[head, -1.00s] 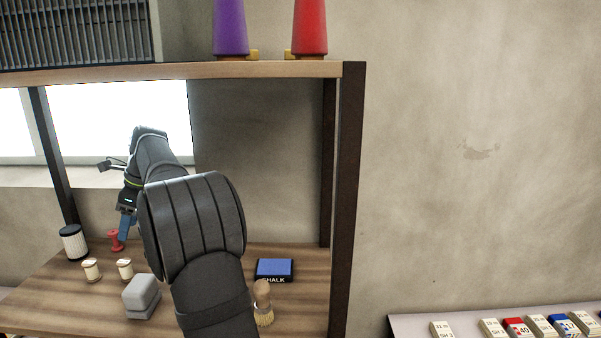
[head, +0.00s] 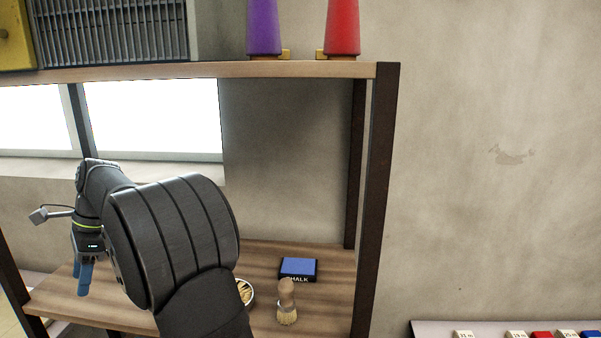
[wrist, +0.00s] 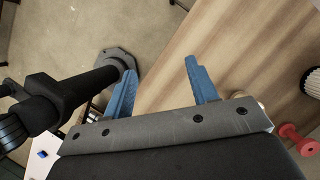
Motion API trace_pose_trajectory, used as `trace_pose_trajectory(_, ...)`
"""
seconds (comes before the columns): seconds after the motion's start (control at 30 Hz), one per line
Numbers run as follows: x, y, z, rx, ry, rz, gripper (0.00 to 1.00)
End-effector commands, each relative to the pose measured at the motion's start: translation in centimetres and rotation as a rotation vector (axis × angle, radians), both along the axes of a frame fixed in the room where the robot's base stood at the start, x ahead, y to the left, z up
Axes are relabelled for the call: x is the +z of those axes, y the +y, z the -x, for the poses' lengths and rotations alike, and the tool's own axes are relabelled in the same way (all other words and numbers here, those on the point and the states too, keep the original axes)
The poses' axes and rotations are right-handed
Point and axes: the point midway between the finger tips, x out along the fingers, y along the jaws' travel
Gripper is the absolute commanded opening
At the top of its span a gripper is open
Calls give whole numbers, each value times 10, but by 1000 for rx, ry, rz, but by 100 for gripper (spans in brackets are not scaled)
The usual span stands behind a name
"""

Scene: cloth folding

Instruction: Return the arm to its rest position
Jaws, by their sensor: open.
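My gripper (head: 83,277) is at the left in the head view, pointing down over the left part of the wooden shelf board. In the wrist view its two blue fingers (wrist: 163,90) stand wide apart with nothing between them. The left finger shows against the floor and the right one against the wood. My dark arm fills the middle of the head view and hides part of the board. No cloth is in view.
The wooden board (head: 330,268) holds a blue chalk box (head: 298,268), a brush (head: 287,305) and a partly hidden dish (head: 246,292). A dark post (head: 376,200) stands at right. In the wrist view a red spool-like thing (wrist: 297,138) lies at right.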

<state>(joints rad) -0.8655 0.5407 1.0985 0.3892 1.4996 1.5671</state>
Motion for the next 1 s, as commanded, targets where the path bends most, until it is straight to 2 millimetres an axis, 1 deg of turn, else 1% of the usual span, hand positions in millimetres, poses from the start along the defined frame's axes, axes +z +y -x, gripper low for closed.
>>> trace_pose_trajectory(0.03,-2,2,11,35,1,1,53)
trace_pose_trajectory(0.1,-7,3,25,86,0,2,53)
trace_pose_trajectory(0.27,-15,4,55,199,0,1,53)
trace_pose_trajectory(0.47,-30,-4,92,353,1,2,53)
trace_pose_trajectory(0.63,-45,-21,117,479,1,2,53)
trace_pose_trajectory(0.8,-62,-47,130,579,3,0,53)
trace_pose_trajectory(1.0,-79,-84,131,646,2,1,53)
